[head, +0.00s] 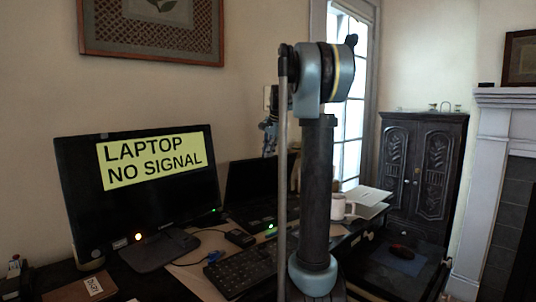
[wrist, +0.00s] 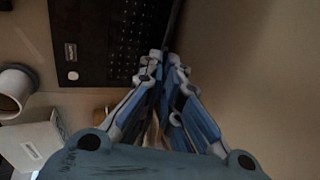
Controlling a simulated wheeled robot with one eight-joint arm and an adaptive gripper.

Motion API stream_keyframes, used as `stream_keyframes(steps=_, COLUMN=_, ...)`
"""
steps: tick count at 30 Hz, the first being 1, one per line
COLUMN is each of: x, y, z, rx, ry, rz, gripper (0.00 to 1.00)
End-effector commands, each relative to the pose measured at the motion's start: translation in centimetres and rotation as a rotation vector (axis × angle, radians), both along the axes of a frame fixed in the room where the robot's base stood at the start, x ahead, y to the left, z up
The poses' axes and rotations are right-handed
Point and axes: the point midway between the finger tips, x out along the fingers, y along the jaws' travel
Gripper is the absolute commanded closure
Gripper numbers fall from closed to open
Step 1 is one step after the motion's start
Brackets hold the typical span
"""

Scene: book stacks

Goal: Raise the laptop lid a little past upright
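The black laptop (head: 247,190) stands open on the desk, with its lid close to upright. In the wrist view its keyboard base (wrist: 115,40) is at the top, and the lid (wrist: 174,28) shows nearly edge-on as a dark strip to the right of the keys. My gripper (wrist: 164,68) has its blue-grey fingers drawn close together, one on each side of the lid's edge, and looks shut on it. In the head view my arm hides part of the laptop, and the gripper's fingertips cannot be made out clearly.
A monitor (head: 75,200) reading "LAPTOP NO SIGNAL" stands at the left. A keyboard (head: 240,270) lies in front of the laptop. A white mug (head: 338,208) and a book or papers (head: 368,196) are to the right. The wrist view shows the mug (wrist: 14,90) at the left.

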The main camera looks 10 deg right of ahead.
Motion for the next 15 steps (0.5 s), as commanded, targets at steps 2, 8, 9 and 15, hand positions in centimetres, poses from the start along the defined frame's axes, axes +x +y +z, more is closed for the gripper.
stream_keyframes(steps=2, x=0.0, y=0.0, z=0.0, rx=0.0, ry=0.0, rz=0.0, gripper=1.0)
stream_keyframes(steps=8, x=0.2, y=0.0, z=0.1, rx=-0.002, ry=0.004, rz=0.0, gripper=1.0)
stream_keyframes(steps=9, x=0.3, y=0.1, z=0.1, rx=-0.004, ry=0.009, rz=0.0, gripper=1.0)
stream_keyframes(steps=15, x=2.0, y=0.8, z=0.6, rx=-0.029, ry=0.064, rz=0.002, gripper=1.0)
